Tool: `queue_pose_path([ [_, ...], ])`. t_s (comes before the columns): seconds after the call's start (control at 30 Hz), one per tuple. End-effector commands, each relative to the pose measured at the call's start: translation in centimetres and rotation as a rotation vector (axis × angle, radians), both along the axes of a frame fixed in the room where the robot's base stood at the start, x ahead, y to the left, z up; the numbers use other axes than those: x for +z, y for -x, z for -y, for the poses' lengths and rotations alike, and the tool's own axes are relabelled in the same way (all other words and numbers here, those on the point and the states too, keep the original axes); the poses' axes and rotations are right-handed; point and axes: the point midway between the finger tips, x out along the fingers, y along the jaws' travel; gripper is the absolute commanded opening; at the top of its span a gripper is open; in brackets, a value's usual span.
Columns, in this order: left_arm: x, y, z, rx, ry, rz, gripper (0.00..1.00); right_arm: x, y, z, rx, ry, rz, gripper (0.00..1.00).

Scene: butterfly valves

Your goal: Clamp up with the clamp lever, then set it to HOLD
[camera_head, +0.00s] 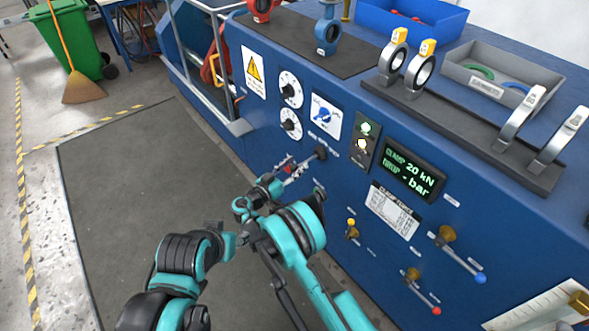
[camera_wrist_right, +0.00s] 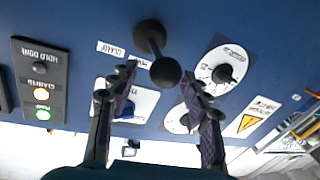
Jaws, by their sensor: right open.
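The clamp lever is a short dark lever with a black ball knob on the blue front panel. It shows in the head view (camera_head: 320,153) and in the wrist view (camera_wrist_right: 165,71). My right gripper (camera_head: 288,168) is just left of it in the head view. In the wrist view the right gripper's fingers (camera_wrist_right: 164,82) are open, and the knob sits between the fingertips with visible gaps.
The lamp panel (camera_head: 363,140) shows a green lamp and a pale lamp lit. Two dials (camera_head: 290,90) and several small levers with coloured knobs stick out of the panel. Valve bodies, metal rings and trays lie on top. The floor mat (camera_head: 120,190) at left is clear.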

Motion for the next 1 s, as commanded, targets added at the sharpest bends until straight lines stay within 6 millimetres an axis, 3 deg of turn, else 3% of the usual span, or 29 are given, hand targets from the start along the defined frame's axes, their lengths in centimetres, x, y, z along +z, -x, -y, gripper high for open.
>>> queue_pose_path([
  [0.2, 0.0, 0.0, 0.0, 0.0, 0.0, 0.0, 0.48, 4.6, 0.0, 0.0, 0.0, 0.0, 0.0, 0.48],
  [0.4, 0.0, 0.0, 0.0, 0.0, 0.0, 0.0, 0.48, 7.4, 0.0, 0.0, 0.0, -0.001, -0.001, 0.48],
  [1.0, 0.0, 0.0, 0.0, 0.0, 0.0, 0.0, 0.48, 8.2, 0.0, 0.0, 0.0, 0.0, 0.0, 0.48],
])
